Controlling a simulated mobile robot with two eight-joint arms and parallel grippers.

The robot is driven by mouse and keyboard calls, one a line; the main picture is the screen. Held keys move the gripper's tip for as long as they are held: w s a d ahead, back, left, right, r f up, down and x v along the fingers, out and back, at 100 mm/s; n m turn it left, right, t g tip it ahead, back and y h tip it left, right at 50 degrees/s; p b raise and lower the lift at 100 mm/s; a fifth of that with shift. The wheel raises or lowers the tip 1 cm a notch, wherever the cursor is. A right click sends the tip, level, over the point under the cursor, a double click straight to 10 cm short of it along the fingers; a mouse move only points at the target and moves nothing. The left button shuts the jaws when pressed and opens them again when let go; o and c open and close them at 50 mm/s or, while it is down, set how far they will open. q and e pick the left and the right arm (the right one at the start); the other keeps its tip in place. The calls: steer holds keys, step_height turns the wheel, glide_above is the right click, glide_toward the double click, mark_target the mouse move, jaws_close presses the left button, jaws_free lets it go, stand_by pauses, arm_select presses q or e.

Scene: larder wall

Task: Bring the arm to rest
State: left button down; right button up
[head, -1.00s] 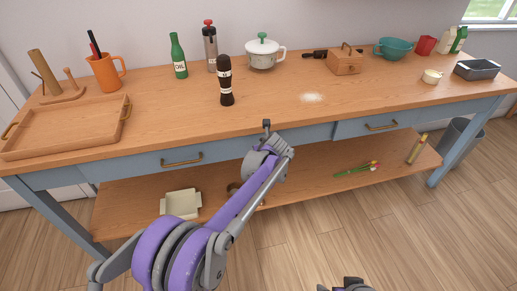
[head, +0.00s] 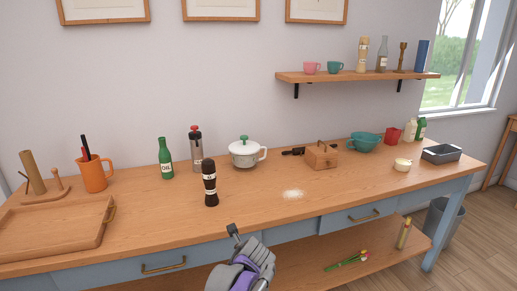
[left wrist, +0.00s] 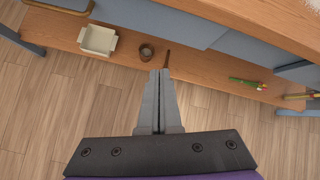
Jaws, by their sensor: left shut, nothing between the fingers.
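My left gripper (head: 233,230) is in front of the table's front edge in the head view, below the black pepper mill. In the left wrist view its two grey fingers (left wrist: 159,74) are together with nothing between them, pointing toward the lower shelf. My left arm is purple and grey and comes in from the bottom of the head view. My right gripper does not show now.
The wooden table (head: 270,215) bears a black mill (head: 209,183), a green oil bottle (head: 165,158), a white pot (head: 244,154), a wooden box (head: 320,155) and a tray (head: 60,255).

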arm_select(q)
steer(key=s+a+r+n+g+p, duration=0.1)
steer(key=s+a+r+n+p, duration=0.1)
steer(key=s+a+r+n, duration=0.35)
steer(key=s+a+f+n+h+p, duration=0.1)
steer(key=s+a+n+p, duration=0.2)
steer(key=s+n, duration=0.8)
steer(key=s+a+f+n+g+h+p, duration=0.1)
steer(key=s+a+n+p, duration=0.2)
steer(key=s+n, duration=0.8)
steer(key=s, duration=0.4)
steer(key=shift+s+a+f+n+h+p, duration=0.2)
steer(key=shift+s+n+h+p, duration=0.1)
steer(key=shift+s+n+p, duration=0.1)
